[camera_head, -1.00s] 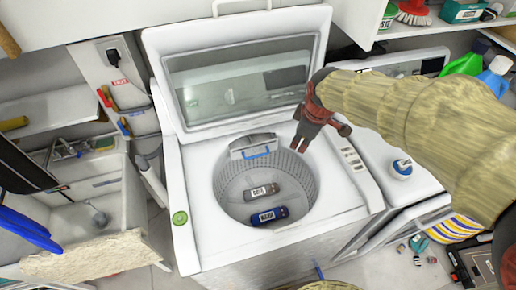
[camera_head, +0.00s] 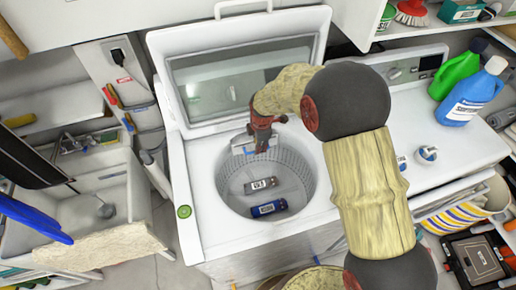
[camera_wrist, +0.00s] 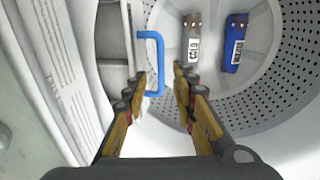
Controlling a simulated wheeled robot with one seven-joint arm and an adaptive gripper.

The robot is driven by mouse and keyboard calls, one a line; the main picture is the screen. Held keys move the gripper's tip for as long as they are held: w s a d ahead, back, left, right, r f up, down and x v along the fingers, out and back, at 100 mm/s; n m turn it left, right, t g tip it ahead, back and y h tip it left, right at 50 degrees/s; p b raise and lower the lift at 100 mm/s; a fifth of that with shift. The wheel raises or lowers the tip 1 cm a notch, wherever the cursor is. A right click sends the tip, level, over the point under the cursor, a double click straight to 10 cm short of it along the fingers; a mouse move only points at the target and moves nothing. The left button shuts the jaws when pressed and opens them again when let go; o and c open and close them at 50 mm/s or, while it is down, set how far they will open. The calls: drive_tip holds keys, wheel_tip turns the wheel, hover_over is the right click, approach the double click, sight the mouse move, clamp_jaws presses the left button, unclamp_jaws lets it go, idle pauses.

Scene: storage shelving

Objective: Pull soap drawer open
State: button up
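The soap drawer (camera_head: 238,145) is a grey-white box at the back inner rim of the top-loading washer's drum. It also shows in the wrist view (camera_wrist: 113,50), with its blue handle (camera_wrist: 161,58) sticking out toward the drum. My gripper (camera_head: 262,150) is over the drum opening at the drawer and partly hides it in the head view. In the wrist view my gripper (camera_wrist: 160,75) is open, with a finger on each side of the handle's lower part. I cannot tell whether either finger touches the handle.
The washer lid (camera_head: 240,80) stands raised behind the drum. A grey cylinder (camera_head: 261,184) and a blue cylinder (camera_head: 269,208) lie in the drum (camera_head: 232,200). A blue bottle (camera_head: 472,95) and a green jug (camera_head: 457,73) stand on the machine to the right.

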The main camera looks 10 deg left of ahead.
drive_tip(key=shift+w+a+f, duration=0.1)
drive_tip(key=shift+w+f, duration=0.05)
drive_tip(key=shift+f, duration=0.8)
drive_tip(key=shift+w+f, duration=0.15)
drive_tip(key=shift+f, duration=0.75)
drive_tip(key=shift+c, duration=0.4)
clamp_jaws()
